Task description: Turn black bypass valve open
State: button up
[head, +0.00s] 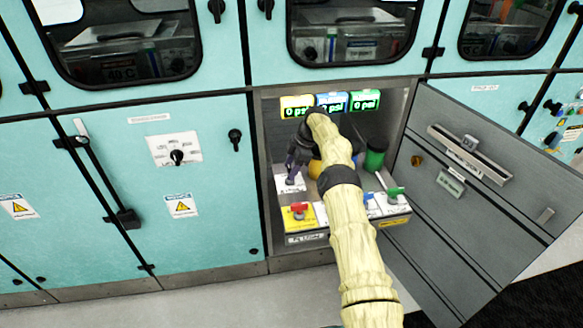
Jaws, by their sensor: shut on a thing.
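My gripper (292,175) reaches into an open compartment in the lower cabinet row and points down at a white panel (283,186) on the left of the compartment. It is shut on the black bypass valve, small and dark against this panel. The gripper covers most of the valve, so its handle angle cannot be told. My pale, sleeved arm crosses the middle of the compartment and hides part of it.
A red valve (299,208) on a yellow panel and a green valve (394,193) stand at the front. A green cylinder (375,155) is right of my arm. Three displays (331,103) are at the back. The open grey door (470,200) bounds the right side.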

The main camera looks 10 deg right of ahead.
jog(key=o, duration=1)
jog(key=shift+m, duration=0.4)
